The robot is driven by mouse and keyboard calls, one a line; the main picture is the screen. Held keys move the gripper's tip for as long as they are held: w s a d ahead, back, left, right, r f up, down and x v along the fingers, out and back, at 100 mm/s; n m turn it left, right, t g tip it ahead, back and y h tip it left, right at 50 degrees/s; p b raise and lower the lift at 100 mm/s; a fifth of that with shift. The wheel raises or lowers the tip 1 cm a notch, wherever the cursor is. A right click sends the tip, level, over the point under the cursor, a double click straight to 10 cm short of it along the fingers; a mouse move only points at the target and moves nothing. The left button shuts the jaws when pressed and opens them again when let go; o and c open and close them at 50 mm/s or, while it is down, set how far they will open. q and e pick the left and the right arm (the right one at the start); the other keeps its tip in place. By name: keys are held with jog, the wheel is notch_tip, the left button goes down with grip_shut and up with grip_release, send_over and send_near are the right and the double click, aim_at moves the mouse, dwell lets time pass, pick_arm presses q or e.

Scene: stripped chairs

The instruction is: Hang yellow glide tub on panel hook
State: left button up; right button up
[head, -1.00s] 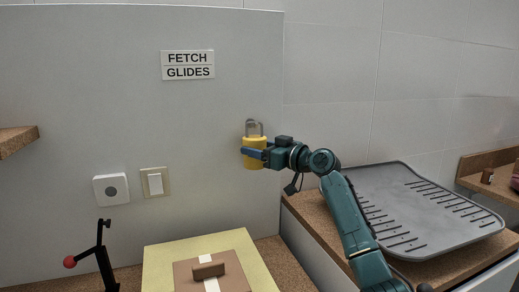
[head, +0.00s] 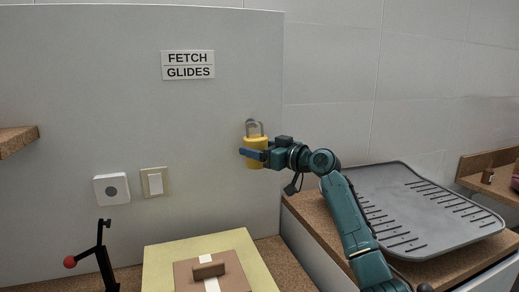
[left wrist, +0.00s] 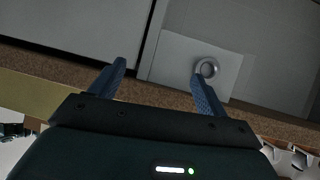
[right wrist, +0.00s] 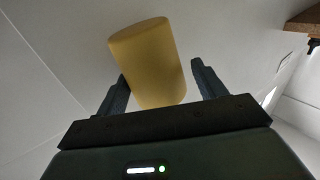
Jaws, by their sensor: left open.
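The yellow tub (head: 255,142) is upright at the panel's right part, its grey handle up at the panel hook (head: 250,121). Whether the handle rests over the hook is too small to tell. My right gripper (head: 253,154) is around the tub from the right. In the right wrist view, the tub (right wrist: 148,62) lies between the fingers (right wrist: 160,70), close to the left one, with a narrow gap at the right one. The fingers look open. My left gripper (left wrist: 158,68) is open and empty; it is out of the head view.
The upright panel (head: 110,120) carries a "FETCH GLIDES" sign (head: 188,65), a switch (head: 155,183) and a white box (head: 111,189). Below are a cardboard box (head: 230,273) and a red-knobbed black stand (head: 100,255). A grey ribbed tray (head: 400,190) lies right.

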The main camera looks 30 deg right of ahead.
dwell(0.4)
jog(key=o, duration=0.5)
jog(key=shift+o, duration=0.2)
